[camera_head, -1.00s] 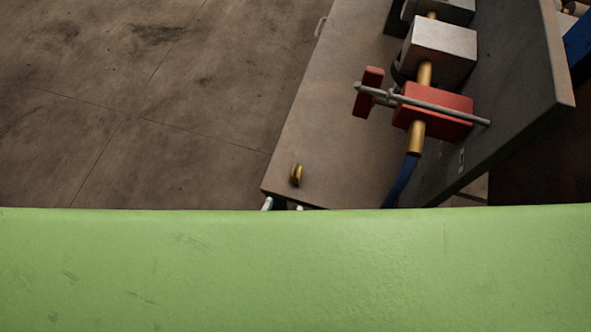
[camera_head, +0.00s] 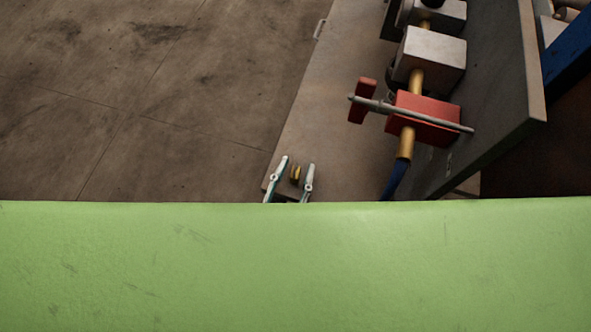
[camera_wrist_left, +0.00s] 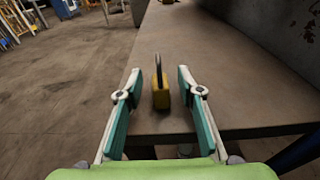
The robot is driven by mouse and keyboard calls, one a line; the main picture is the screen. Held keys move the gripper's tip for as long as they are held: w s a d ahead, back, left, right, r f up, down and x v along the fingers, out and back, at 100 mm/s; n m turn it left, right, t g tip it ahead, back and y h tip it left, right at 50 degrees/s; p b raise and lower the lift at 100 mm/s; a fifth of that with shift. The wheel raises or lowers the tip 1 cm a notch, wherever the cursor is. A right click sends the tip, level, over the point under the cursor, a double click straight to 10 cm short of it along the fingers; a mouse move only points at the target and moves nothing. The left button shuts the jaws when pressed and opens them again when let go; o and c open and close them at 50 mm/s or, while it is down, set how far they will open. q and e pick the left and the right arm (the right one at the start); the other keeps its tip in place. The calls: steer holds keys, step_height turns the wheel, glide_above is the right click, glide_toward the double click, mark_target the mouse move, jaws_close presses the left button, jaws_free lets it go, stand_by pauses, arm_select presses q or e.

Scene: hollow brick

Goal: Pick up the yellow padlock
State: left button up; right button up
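The yellow padlock (camera_head: 295,173) stands upright near the corner of the grey-brown bench top (camera_head: 335,130) in the head view. It also shows in the left wrist view (camera_wrist_left: 161,95), with its dark shackle pointing up. My left gripper (camera_head: 298,162) is open, with one finger on each side of the padlock in the picture. In the left wrist view its teal-padded fingers (camera_wrist_left: 158,80) show gaps to the padlock on both sides, so it holds nothing. My right gripper is in neither view. A large green surface covers the lower part of the head view and hides the left wrist.
A red valve with a grey lever (camera_head: 425,117) sits on a yellow pipe at the right of the bench. A grey upright panel (camera_head: 490,80) stands behind it. The floor at left is clear.

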arm_select(q)
jaws_close()
steer(key=shift+r, duration=0.1)
steer(key=shift+r, duration=0.2)
step_height(320, 180, up, 2)
steer(key=shift+r, duration=0.1)
steer(key=a+r, duration=1)
steer(key=a, duration=0.4)
steer(key=shift+r, duration=0.15)
